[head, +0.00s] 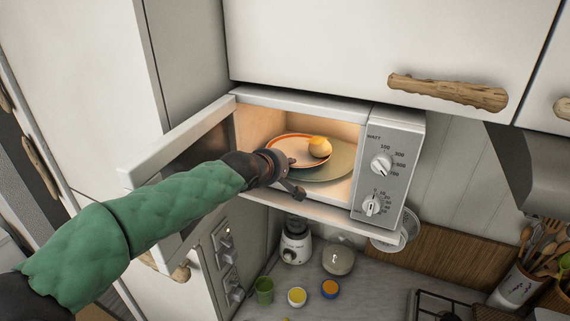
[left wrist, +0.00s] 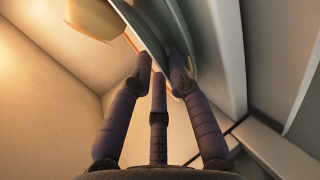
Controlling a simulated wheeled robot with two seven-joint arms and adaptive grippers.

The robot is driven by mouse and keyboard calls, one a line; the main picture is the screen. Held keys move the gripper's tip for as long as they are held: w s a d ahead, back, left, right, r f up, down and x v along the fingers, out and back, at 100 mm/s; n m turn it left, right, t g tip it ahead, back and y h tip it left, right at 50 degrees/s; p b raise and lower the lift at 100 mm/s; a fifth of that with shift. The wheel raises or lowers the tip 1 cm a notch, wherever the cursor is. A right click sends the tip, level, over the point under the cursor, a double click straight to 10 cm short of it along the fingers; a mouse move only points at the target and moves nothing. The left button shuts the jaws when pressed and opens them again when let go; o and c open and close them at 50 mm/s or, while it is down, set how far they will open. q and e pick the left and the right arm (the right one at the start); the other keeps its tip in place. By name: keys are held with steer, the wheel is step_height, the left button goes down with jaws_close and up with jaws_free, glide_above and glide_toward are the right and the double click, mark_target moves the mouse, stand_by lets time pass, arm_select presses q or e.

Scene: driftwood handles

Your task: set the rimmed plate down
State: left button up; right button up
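The rimmed plate (head: 289,146), pale with an orange-red band, is inside the open microwave (head: 387,150). A round yellow-tan food item (head: 320,147) lies on it. Below and to its right shows the grey-green turntable (head: 342,165). My left gripper (head: 288,172) reaches in from the left and is at the plate's near-left edge. In the left wrist view its fingers (left wrist: 160,72) are closed about the plate's rim (left wrist: 147,28). Whether the plate's far underside touches the turntable is hidden. My right gripper is not in view.
The microwave door (head: 175,145) stands open to the left, close to my left arm. A cabinet with a driftwood handle (head: 446,92) hangs above. A blender (head: 295,243), bowls and cups stand on the counter below.

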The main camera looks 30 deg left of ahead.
arm_select(q)
steer(key=shift+r, duration=0.15)
steer(key=shift+s+r, duration=0.2)
steer(key=shift+s, duration=0.1)
steer(key=b+v, duration=0.2)
steer(key=v, duration=0.9)
steer(key=shift+s+b, duration=0.15)
steer(key=shift+b, duration=0.15)
steer(key=shift+f, duration=0.1)
